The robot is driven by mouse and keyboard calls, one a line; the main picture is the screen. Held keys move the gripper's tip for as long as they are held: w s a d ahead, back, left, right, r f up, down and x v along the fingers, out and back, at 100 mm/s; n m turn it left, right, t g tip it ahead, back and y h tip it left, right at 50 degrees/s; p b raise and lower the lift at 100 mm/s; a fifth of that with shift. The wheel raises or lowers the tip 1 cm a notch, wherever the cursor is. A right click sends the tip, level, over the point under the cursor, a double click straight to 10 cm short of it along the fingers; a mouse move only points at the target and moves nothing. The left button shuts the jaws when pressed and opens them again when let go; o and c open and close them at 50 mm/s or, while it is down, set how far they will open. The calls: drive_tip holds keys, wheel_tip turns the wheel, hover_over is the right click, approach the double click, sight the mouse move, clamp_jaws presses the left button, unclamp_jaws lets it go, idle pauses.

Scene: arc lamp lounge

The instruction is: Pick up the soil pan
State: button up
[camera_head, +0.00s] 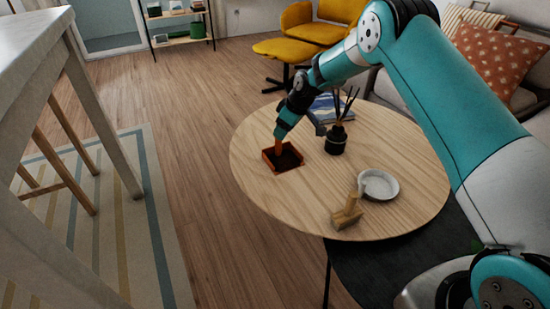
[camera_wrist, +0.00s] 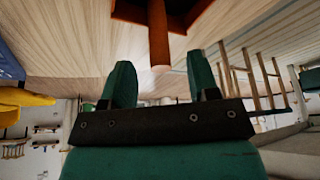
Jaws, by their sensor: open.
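The soil pan (camera_head: 270,163) is a small square orange-brown pan with dark soil in it. It sits on the left part of the round wooden table (camera_head: 300,204). Its handle (camera_head: 279,147) points up toward my gripper (camera_head: 281,134), which is above the pan. In the wrist view, the handle (camera_wrist: 158,35) comes down from the pan (camera_wrist: 128,12), and its end lies between the two teal fingertips of my gripper (camera_wrist: 160,58). The fingers are apart, with gaps on both sides of the handle. Part of the pan is cut off at the top of that view.
A dark reed diffuser (camera_head: 336,140) stands close to the right of the pan. A blue magazine (camera_head: 330,106) lies behind. A white dish (camera_head: 379,187) and a small wooden object (camera_head: 347,213) are at the front right. The table's left edge is near the pan.

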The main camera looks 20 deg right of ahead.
drive_tip(key=b, duration=0.2)
hover_over(277, 154)
drive_tip(key=w, duration=0.1)
drive_tip(key=f, duration=0.5)
drive_tip(key=shift+d+f, duration=0.2)
drive_tip(key=shift+f, duration=0.1)
clamp_jaws()
drive_tip(key=shift+r, duration=0.15)
